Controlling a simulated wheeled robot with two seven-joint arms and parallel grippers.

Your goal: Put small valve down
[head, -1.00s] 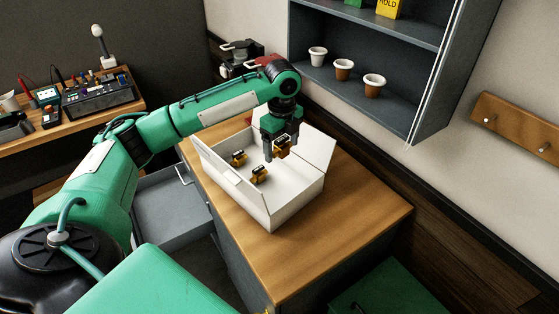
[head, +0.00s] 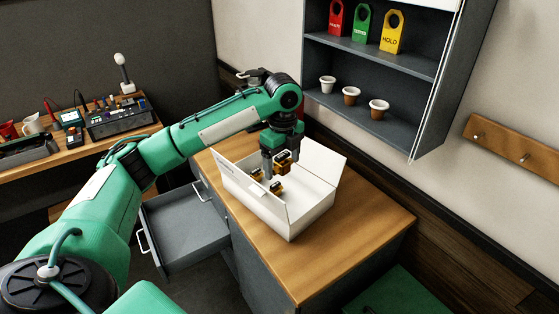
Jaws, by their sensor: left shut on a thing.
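My left gripper (head: 273,166) reaches down into the open white box (head: 292,228). It is shut on a small valve (head: 284,162), brass-coloured with dark parts, held over the box's inside. Another small valve (head: 277,187) lies in the box just below and in front of the gripper. A further brass-coloured piece shows partly behind the gripper finger. Whether the held valve touches the box floor cannot be told. My right gripper is out of view.
The box stands on a wooden-topped cabinet (head: 358,233) with free room to the right. An open drawer (head: 185,238) juts out at left. A wall shelf (head: 390,60) with cups and coloured tags hangs behind. A workbench (head: 88,147) with instruments stands at far left.

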